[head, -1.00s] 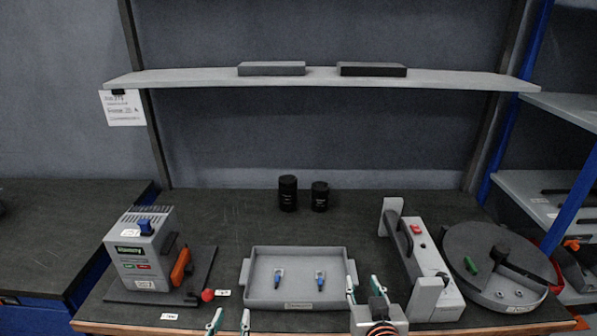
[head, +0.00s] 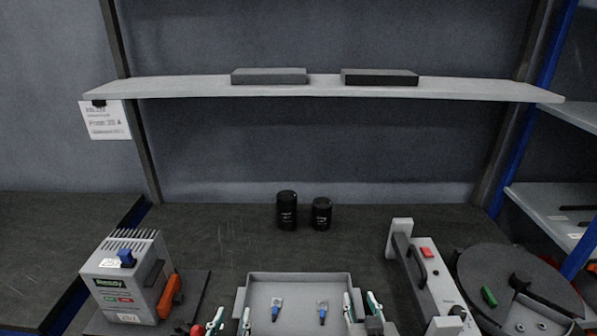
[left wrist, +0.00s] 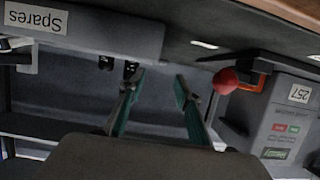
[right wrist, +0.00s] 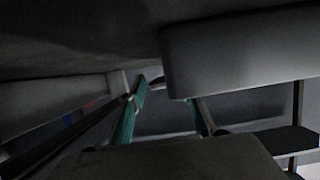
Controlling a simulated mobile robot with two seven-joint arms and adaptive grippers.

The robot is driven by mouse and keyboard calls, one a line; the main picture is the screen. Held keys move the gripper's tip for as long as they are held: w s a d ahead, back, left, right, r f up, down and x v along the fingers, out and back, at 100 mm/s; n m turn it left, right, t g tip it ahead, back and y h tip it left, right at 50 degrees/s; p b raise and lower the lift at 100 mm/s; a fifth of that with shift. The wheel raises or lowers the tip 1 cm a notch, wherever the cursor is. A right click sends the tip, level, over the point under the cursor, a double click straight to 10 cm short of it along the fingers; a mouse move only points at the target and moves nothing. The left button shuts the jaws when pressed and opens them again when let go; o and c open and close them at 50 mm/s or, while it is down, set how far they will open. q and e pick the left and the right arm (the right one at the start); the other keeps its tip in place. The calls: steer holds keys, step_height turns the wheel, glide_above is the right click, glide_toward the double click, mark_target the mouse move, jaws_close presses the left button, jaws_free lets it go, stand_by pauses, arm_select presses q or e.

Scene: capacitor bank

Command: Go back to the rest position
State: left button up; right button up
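My left gripper (head: 230,322) is low in the head view, between the grey tester box and the grey tray. Its green-lined fingers are apart with nothing between them, as the left wrist view (left wrist: 155,98) also shows. My right gripper (head: 361,306) is at the tray's right end, left of the grey fixture. Its fingers are apart and empty, also in the right wrist view (right wrist: 165,112). The tray (head: 300,278) holds two small blue-tipped parts (head: 276,308). Two black capacitors (head: 287,211) stand upright at the back of the bench. The lower arms are cut off by the picture edge.
The tester box (head: 128,280) with an orange lever stands left; its red knob (left wrist: 225,80) shows near my left fingers. A grey fixture (head: 425,280) and a round dark plate (head: 500,280) stand right. A shelf (head: 320,90) with two flat boxes hangs above. The bench middle is clear.

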arm_select(q)
steer(key=shift+x, duration=1.45)
